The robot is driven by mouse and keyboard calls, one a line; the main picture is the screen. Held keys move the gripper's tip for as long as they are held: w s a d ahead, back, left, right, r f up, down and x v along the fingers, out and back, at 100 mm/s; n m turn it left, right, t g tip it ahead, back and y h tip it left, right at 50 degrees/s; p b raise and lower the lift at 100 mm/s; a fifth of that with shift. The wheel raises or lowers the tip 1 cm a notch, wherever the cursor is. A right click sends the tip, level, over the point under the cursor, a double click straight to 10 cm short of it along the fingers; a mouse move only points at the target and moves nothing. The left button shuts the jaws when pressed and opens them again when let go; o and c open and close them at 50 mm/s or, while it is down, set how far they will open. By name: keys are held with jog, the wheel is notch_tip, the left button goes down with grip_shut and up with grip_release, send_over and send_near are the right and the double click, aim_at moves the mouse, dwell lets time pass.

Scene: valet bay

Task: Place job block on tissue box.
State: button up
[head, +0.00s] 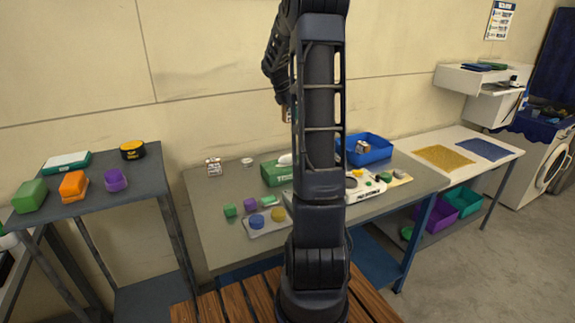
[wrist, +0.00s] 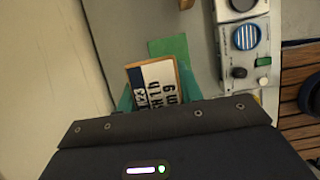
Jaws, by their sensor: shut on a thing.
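The job block (wrist: 155,85) is a tan-edged block with a white and dark blue face and black lettering. It sits between the teal fingertips of my gripper (wrist: 160,94), which is shut on it. The tissue box (head: 277,174) is green with a white tissue on top and stands on the grey table, partly hidden by my arm. A green surface (wrist: 171,46) shows just beyond the block in the wrist view; I cannot tell for sure that it is the tissue box. In the head view my gripper is mostly hidden behind my arm, above the table.
A blue bin (head: 369,150) and a white panel (head: 366,190) with small parts stand right of the tissue box. A tray (head: 254,231) with blue and yellow discs lies in front. Small green and purple blocks are near it. A side shelf (head: 138,191) stands left.

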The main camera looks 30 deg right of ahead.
aim_at(289, 163)
jog(key=shift+s+a+r, duration=0.15)
jog(key=shift+s+a, duration=0.15)
jog(key=shift+a, duration=0.2)
jog(key=shift+s+a+r, duration=0.15)
jog(key=shift+s+a, duration=0.1)
jog(key=shift+a, duration=0.25)
jog(key=shift+s+a+f, duration=0.1)
jog(key=shift+a+f, duration=0.05)
jog(key=shift+f, duration=0.15)
notch_tip(289, 163, down, 19)
jog(key=shift+f, duration=0.15)
jog(key=shift+f, duration=0.1)
jog(key=o, duration=1)
jog(key=shift+o, duration=0.2)
